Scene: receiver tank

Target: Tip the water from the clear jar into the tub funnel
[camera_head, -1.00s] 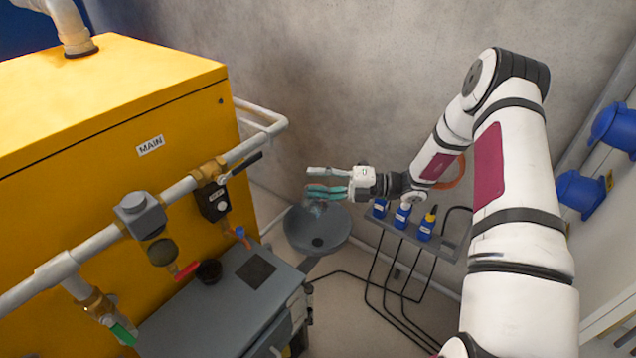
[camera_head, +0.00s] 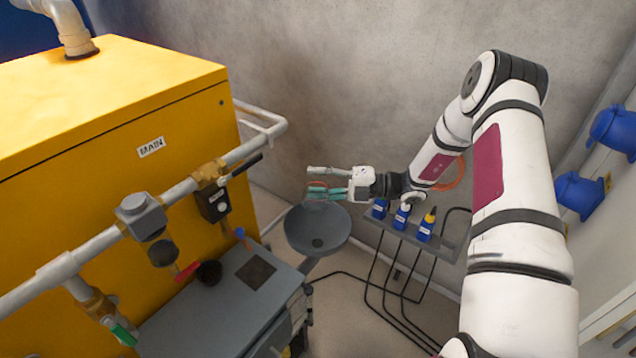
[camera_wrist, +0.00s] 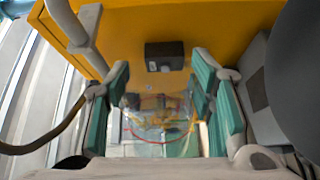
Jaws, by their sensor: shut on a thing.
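My gripper (camera_head: 313,181) is in the middle of the head view, above the grey tub funnel (camera_head: 317,243). Its teal-padded fingers are shut on the clear jar, which is hard to make out in the head view. In the wrist view the see-through jar (camera_wrist: 158,115) sits between the two finger pads (camera_wrist: 160,92), with a thin reddish ring across it. The jar's exact tilt and the water in it cannot be told. The funnel is a round grey bowl with a dark drain spot, and its far rim is partly behind the fingers.
A yellow tank (camera_head: 110,120) with pipes and valves stands at the left. A grey cabinet (camera_head: 215,310) is in front of it. A shelf with blue bottles (camera_head: 403,215) is right of the funnel, with black hoses below. Blue fittings (camera_head: 580,195) are on the right wall.

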